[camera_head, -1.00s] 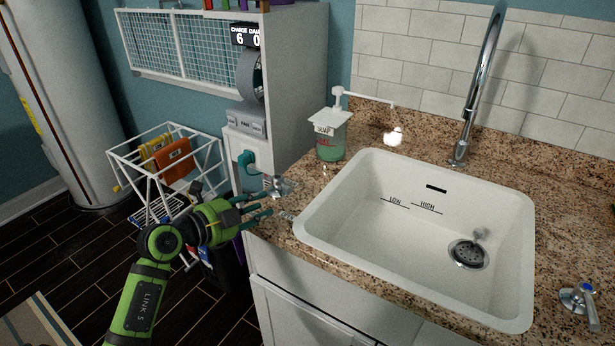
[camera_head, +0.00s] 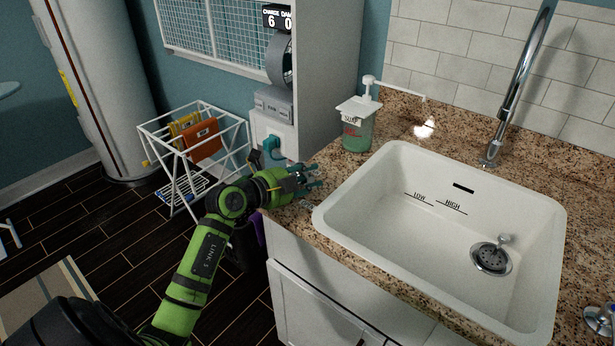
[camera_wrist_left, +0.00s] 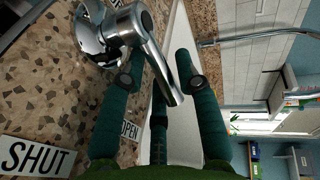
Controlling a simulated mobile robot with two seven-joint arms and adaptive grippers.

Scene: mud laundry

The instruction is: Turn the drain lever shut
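The chrome drain lever (camera_wrist_left: 155,58) shows large in the left wrist view, with its round base on the granite and its handle reaching down between my fingers. A SHUT label (camera_wrist_left: 36,157) lies at lower left and an OPEN label (camera_wrist_left: 129,131) lies partly hidden behind a finger. The handle's end is on the OPEN side. My left gripper (camera_head: 312,180) is at the counter's left front corner, and it also shows in the left wrist view (camera_wrist_left: 160,82). Its teal fingers are spread around the handle; contact is unclear. In the head view the gripper mostly hides the lever. My right gripper is out of view.
The white sink (camera_head: 335,212) with its drain (camera_head: 492,258) lies right of the gripper. A soap dispenser (camera_head: 356,130) stands behind it. A tall faucet (camera_head: 515,90) rises at the back. A white drying rack (camera_head: 190,150) stands on the floor at left.

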